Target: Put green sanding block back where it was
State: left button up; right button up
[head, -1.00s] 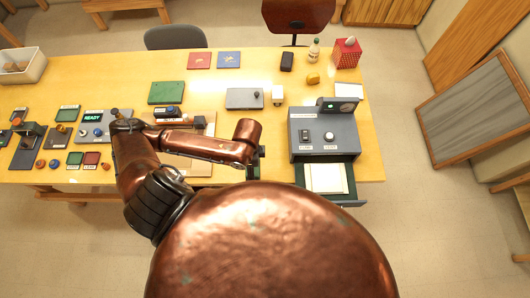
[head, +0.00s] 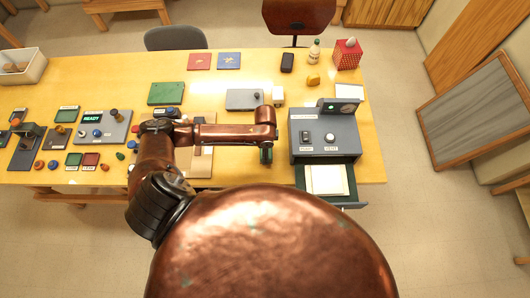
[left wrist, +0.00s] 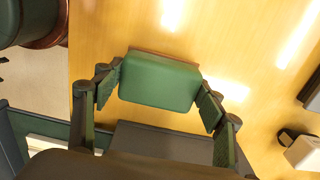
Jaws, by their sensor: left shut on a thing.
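My left gripper (head: 266,154) is at the end of the arm coming in from the left, above the table just left of the grey machine. In the left wrist view the green sanding block (left wrist: 160,82) sits between the two fingers of the left gripper (left wrist: 158,92), which is shut on it. Its green face shows, with a brownish edge along the far side. The wooden table surface shows beyond it. In the head view the block is small and mostly hidden by the gripper. My right gripper is in neither view.
The grey machine (head: 324,127) stands close right of the gripper, its drawer (head: 352,183) open towards me. A wooden board (head: 204,163) lies under my arm. A grey plate (head: 240,105) lies behind the gripper. A READY panel (head: 118,127) and several small items fill the left side.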

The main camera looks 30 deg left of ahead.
pick_arm(q)
jog(key=shift+f, duration=1)
jog(key=shift+f, duration=0.1)
jog(key=o, duration=1.1)
notch_tip(320, 180, up, 12)
jog(key=shift+r, duration=0.15)
jog(key=shift+d, duration=0.1)
